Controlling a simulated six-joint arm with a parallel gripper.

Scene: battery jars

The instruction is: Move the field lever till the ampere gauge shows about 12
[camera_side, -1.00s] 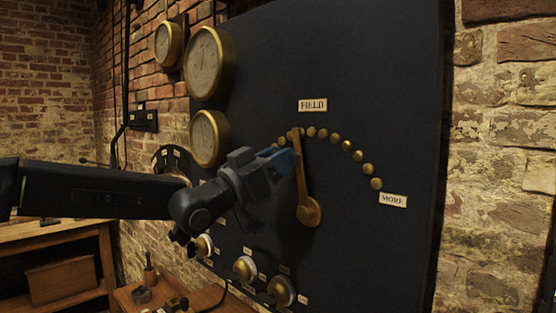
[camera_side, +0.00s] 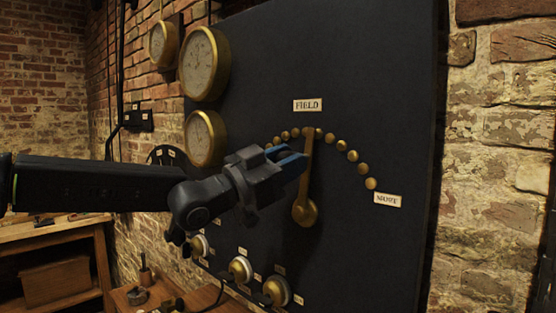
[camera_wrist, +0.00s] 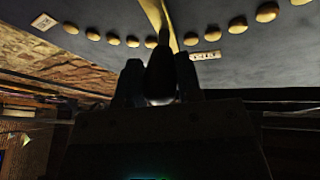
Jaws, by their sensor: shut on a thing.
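The brass field lever (camera_side: 306,185) stands nearly upright on the dark panel, its top tipped slightly right, among an arc of brass studs below the FIELD label (camera_side: 307,105). My gripper (camera_side: 296,160) is shut on the lever's handle in front of the panel. In the wrist view the dark handle (camera_wrist: 160,72) sits between my fingers (camera_wrist: 160,85), with the brass lever arm (camera_wrist: 168,18) beyond. Brass-rimmed gauges hang at the left: a large one (camera_side: 199,64), one below it (camera_side: 201,138) and one farther off (camera_side: 160,43). Their readings and names are too small to tell.
The MORE label (camera_side: 387,199) marks the arc's right end. Several round knobs (camera_side: 241,268) line the panel's lower edge. A wooden bench with small items (camera_side: 136,295) stands below left.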

